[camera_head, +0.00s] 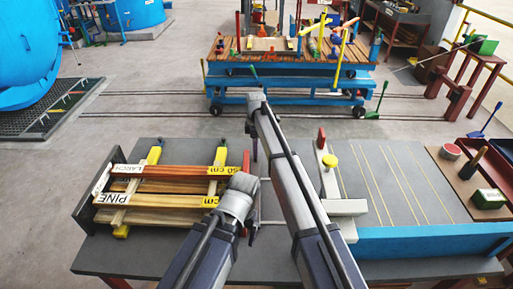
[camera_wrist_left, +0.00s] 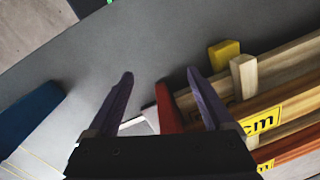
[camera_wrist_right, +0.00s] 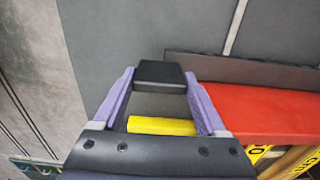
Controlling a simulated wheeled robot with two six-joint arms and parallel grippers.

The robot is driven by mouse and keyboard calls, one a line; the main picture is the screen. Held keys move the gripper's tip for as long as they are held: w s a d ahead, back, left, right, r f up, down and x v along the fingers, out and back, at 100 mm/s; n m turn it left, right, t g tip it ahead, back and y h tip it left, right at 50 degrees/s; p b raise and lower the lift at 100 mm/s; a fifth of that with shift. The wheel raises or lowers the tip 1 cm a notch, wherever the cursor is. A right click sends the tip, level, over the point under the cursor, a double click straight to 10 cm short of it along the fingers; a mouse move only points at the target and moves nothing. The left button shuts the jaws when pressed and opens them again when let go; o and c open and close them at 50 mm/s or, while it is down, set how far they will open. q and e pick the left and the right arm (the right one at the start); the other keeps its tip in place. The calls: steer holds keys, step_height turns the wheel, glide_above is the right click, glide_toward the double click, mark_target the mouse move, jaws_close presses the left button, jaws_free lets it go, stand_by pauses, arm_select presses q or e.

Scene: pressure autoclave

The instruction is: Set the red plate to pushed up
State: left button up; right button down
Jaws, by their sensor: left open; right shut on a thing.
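The red plate (camera_head: 246,160) stands at the right end of the stacked boards on the grey bench, partly hidden by my arms. In the right wrist view the red plate (camera_wrist_right: 265,108) lies right of my right gripper (camera_wrist_right: 160,76). That gripper is shut on a black block (camera_wrist_right: 160,72), with a yellow bar (camera_wrist_right: 162,126) showing between its fingers. In the left wrist view the red plate (camera_wrist_left: 166,108) shows narrow, between the spread fingers of my open left gripper (camera_wrist_left: 160,80). I cannot tell if they touch it. The plate's lower part is hidden.
Boards marked PINE (camera_head: 115,200) and LARCH (camera_head: 130,169) lie on yellow-ended bars left of the plate. Behind is a blue cart (camera_head: 290,78).

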arm_select(q)
steer(key=shift+a, duration=0.3)
arm_select(e)
steer(key=shift+a, duration=0.35)
arm_select(q)
steer(key=shift+d, duration=0.1)
arm_select(e)
steer(key=shift+d, duration=0.1)
jaws_free()
arm_select(q)
steer(key=shift+r, duration=0.1)
arm_select(e)
steer(key=shift+r, duration=0.15)
step_height(320, 180, up, 8)
steer(key=p, duration=0.8)
arm_select(q)
step_height(320, 180, up, 8)
steer(key=shift+f, duration=0.2)
arm_select(e)
steer(key=shift+f, duration=0.2)
arm_select(q)
steer(key=shift+f, duration=0.15)
arm_select(e)
steer(key=shift+f, duration=0.15)
